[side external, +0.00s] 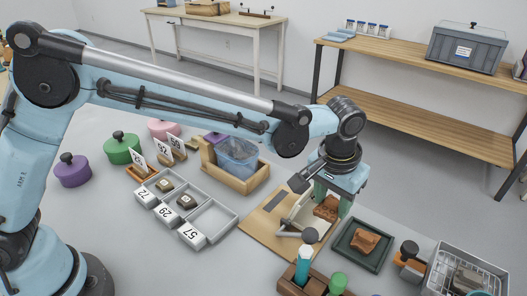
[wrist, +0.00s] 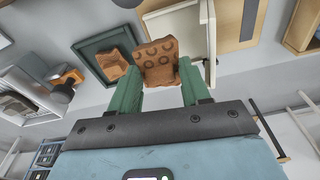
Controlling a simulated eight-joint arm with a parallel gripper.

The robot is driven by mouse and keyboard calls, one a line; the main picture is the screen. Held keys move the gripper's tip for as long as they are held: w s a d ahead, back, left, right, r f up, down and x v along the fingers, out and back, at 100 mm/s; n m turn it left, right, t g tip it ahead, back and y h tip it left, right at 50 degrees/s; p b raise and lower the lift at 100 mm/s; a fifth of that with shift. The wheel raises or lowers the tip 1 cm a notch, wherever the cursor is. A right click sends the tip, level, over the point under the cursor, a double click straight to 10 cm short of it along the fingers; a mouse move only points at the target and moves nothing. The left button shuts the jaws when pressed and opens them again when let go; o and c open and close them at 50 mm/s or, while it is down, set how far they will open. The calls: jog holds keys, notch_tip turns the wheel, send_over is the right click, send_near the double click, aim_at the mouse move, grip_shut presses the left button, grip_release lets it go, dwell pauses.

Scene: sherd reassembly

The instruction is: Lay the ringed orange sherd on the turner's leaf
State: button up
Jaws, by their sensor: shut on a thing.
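My gripper (wrist: 160,88) is shut on the ringed orange sherd (wrist: 158,62), whose face with dark ring marks shows in the wrist view. In the side view the sherd (side external: 326,209) hangs between the green fingers of my gripper (side external: 332,200). The turner's leaf appears to be the cream panel (side external: 300,211) on a wooden board. The sherd is at the panel's right end and overlaps the leaf (wrist: 178,28) in the wrist view. I cannot tell whether they touch. The gripper hides part of the leaf.
A dark green tray (side external: 346,256) with another orange sherd (side external: 365,241) lies right of the turner. A wooden tool rack (side external: 291,284) stands in front and a wire basket (side external: 466,262) at right. A grey compartment tray (side external: 211,219) and a clear blue bin (side external: 238,157) are left.

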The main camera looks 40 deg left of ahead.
aim_at(322, 204)
jog(key=shift+a+f, duration=0.25)
jog(key=shift+f, duration=0.7)
jog(key=shift+a+f, duration=0.65)
jog(key=shift+f, duration=0.3)
jog(key=o, duration=0.8)
jog(key=shift+d+r, duration=0.25)
jog(key=shift+r, duration=0.6)
jog(key=shift+d+r, duration=0.3)
jog(key=shift+r, duration=0.5)
jog(key=shift+d+r, duration=0.25)
jog(key=shift+r, duration=0.6)
